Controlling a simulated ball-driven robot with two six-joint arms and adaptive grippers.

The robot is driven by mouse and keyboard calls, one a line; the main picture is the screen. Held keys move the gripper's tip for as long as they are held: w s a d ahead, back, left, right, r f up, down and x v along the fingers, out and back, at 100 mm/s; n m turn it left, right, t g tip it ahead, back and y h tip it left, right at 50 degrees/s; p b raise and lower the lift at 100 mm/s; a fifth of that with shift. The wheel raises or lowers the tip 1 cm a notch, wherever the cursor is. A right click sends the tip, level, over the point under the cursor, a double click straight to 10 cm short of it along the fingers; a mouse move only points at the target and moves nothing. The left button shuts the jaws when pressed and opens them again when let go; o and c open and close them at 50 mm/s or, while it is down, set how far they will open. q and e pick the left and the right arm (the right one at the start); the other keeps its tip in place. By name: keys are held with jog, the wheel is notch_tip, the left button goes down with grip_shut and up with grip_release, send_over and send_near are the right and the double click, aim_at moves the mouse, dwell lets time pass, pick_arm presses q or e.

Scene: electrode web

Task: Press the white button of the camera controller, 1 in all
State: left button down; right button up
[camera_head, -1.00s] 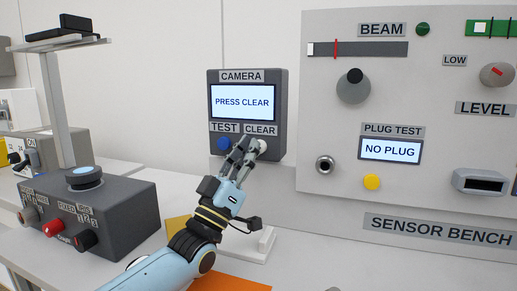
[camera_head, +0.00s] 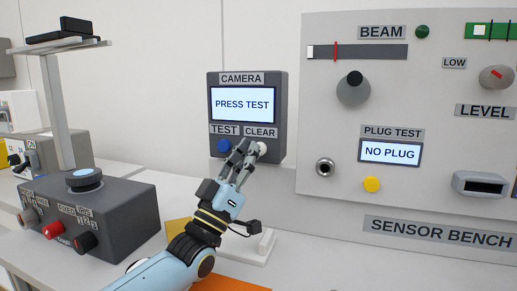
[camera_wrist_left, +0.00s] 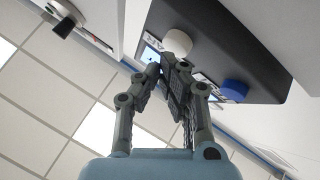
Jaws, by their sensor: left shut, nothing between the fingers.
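The camera controller (camera_head: 278,90) is a dark grey box on a stand, and its screen (camera_head: 242,104) reads "PRESS TEST". Its white button (camera_head: 262,149) sits under the CLEAR label and its blue button (camera_head: 224,146) under the TEST label. My left gripper (camera_head: 246,149) is shut and empty, its fingertips right by the white button. In the left wrist view the fingertips (camera_wrist_left: 172,62) are close to the white button (camera_wrist_left: 178,42); I cannot tell whether they touch. The blue button (camera_wrist_left: 234,91) lies to the right there. My right gripper is not in view.
A grey sensor bench panel (camera_head: 420,190) with a yellow button (camera_head: 372,184) and knobs stands to the right. A dark control box (camera_head: 130,205) with a blue-topped knob stands at the left. A white block (camera_head: 262,246) lies on the table beneath my wrist.

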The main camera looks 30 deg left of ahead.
pick_arm(q)
jog(key=shift+s+y, duration=0.3)
jog(key=shift+s, duration=0.1)
jog(key=s+p, duration=0.1)
jog(key=s, duration=0.1)
jog(key=s+d+p, duration=0.1)
jog(key=s, duration=0.2)
jog(key=shift+d, duration=0.15)
jog(key=shift+f, duration=0.1)
dwell(0.9)
